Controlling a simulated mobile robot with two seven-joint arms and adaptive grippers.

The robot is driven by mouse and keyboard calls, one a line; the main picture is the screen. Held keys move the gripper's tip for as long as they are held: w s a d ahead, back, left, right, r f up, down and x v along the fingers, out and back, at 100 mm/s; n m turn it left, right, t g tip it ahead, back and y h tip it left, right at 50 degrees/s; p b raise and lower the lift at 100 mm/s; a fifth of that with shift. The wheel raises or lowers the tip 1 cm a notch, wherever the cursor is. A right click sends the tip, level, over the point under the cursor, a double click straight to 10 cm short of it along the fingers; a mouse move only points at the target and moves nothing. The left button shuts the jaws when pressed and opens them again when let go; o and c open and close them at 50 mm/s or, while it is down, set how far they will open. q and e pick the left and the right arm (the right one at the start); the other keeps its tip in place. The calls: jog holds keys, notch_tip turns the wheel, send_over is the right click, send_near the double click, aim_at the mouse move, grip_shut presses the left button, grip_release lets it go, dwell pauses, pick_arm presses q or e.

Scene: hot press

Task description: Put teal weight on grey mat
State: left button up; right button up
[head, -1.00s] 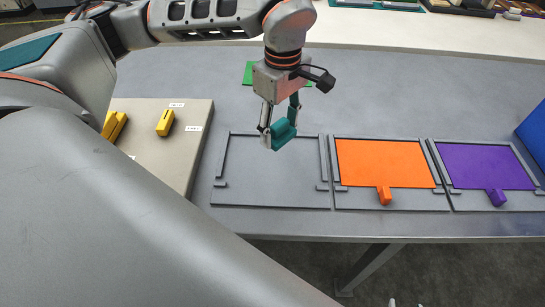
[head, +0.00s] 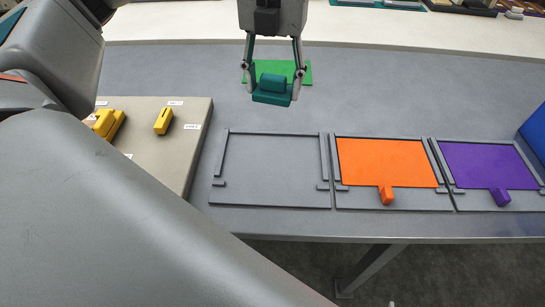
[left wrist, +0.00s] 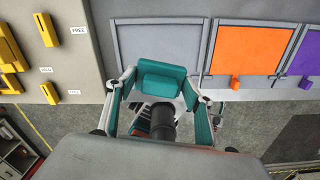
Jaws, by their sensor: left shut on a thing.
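My left gripper (head: 272,90) is shut on the teal weight (head: 271,97), a block with a raised grip on top. It holds the weight above the table, in front of part of a green patch in the head view. The weight also shows between the fingers in the left wrist view (left wrist: 162,85). The grey mat (head: 270,172) looks like the bare grey area inside the leftmost raised frame. It lies below the weight in the head picture and also shows in the left wrist view (left wrist: 158,40). My right gripper is not in view.
Orange (head: 388,163) and purple (head: 488,166) plates with tabs fill the frames to the right. A beige panel (head: 180,150) with yellow parts is at the left. The green patch (head: 304,72) lies behind the frames. A blue box (head: 536,138) is at the right edge.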

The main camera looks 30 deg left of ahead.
aim_at(273, 157)
pick_arm(q)
jog(key=shift+s+r+n, duration=0.1)
jog(key=shift+r+n, duration=0.4)
jog(key=shift+n, duration=0.8)
notch_tip(273, 157, down, 20)
jog(key=shift+r+b, duration=0.1)
jog(key=shift+b, duration=0.7)
jog(key=o, duration=1.7)
jog(key=shift+f, duration=0.2)
jog(key=shift+s, duration=0.1)
jog(key=shift+r, duration=0.1)
jog(key=shift+r, duration=0.35)
notch_tip(273, 157, up, 11)
jog(key=shift+r+p, duration=0.2)
jog(key=shift+p, duration=0.2)
